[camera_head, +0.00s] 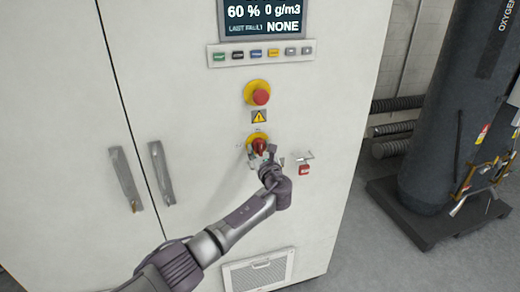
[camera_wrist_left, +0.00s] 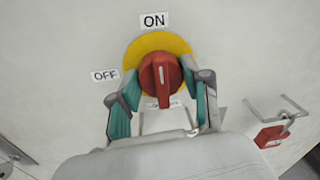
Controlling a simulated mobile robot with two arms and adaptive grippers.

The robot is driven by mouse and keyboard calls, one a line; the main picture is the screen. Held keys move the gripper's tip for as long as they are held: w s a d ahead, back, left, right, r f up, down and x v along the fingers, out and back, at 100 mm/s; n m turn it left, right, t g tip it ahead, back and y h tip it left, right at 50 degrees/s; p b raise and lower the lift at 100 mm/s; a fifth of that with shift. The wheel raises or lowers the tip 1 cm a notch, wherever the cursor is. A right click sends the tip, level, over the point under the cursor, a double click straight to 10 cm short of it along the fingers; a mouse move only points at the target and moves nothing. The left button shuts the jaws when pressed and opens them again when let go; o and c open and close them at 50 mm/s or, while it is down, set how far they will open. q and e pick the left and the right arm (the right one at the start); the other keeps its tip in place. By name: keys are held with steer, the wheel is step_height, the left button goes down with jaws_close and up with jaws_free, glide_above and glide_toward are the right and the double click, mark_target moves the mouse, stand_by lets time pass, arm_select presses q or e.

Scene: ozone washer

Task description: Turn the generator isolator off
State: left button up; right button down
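The generator isolator is a red rotary knob (camera_wrist_left: 160,80) on a round yellow plate (camera_wrist_left: 140,48), on the white cabinet's front. Its grip stands upright with the white mark toward the ON label (camera_wrist_left: 155,20); the OFF label (camera_wrist_left: 104,76) is to the left. In the head view the knob (camera_head: 259,145) sits below a yellow warning sign. My left gripper (camera_wrist_left: 166,92) is open, its teal-padded fingers on either side of the knob. A gap shows at the left finger; the right finger is close, and contact cannot be told. The right gripper is not in view.
A red emergency button (camera_head: 261,97) and a display panel (camera_head: 262,18) with buttons are above. A red padlock (camera_head: 304,169) hangs on a metal hasp to the right. Cabinet door handles (camera_head: 162,172) are at left. A dark oxygen tank (camera_head: 450,110) stands at right.

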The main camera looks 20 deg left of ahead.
arm_select(q)
steer(key=c, duration=0.3)
steer(key=shift+f+n+b, duration=0.2)
steer(key=shift+n+b, duration=0.3)
steer(key=shift+b, duration=0.35)
steer(key=n+b, duration=0.5)
steer(key=b, duration=0.1)
steer(key=n+b, duration=0.5)
steer(key=b, duration=0.2)
steer(key=n+y+b, duration=0.1)
steer(key=n+b, duration=0.4)
steer(key=b, duration=0.1)
steer(key=shift+f, duration=0.3)
steer(key=shift+r+n+y+b, duration=0.2)
steer(key=shift+n+y+b, duration=0.1)
steer(key=shift+n+b, duration=1.15)
steer(key=o, duration=1.2)
steer(key=shift+c, duration=0.2)
steer(key=shift+r, duration=0.1)
steer(key=shift+d, duration=0.1)
